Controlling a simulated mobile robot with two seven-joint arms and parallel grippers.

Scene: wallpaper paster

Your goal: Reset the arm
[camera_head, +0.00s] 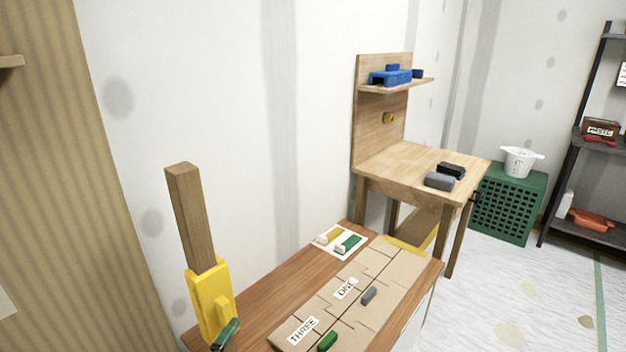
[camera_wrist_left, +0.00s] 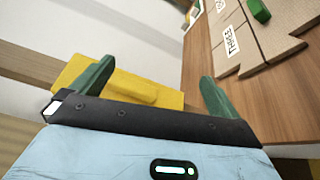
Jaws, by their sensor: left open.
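My left gripper (camera_wrist_left: 157,70) is open, its two green fingers spread apart in the left wrist view. In the head view only a green fingertip (camera_head: 226,334) shows at the bottom edge, in front of a yellow block. The yellow block (camera_head: 206,300) has a tall brown wooden post (camera_head: 188,215) rising from it, tilted slightly. In the left wrist view the yellow block (camera_wrist_left: 150,95) lies just beyond the gripper, partly hidden by it. I cannot tell whether a finger touches it. My right gripper is in neither view.
A wooden table (camera_head: 255,308) bears cardboard panels (camera_head: 400,268) labelled ONE and THREE, and a white card (camera_head: 356,254) with yellow and green pieces. Behind stands a workbench (camera_head: 420,165) with a blue tool (camera_head: 390,78). A green crate (camera_head: 510,205) and shelf rack (camera_head: 570,150) stand right.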

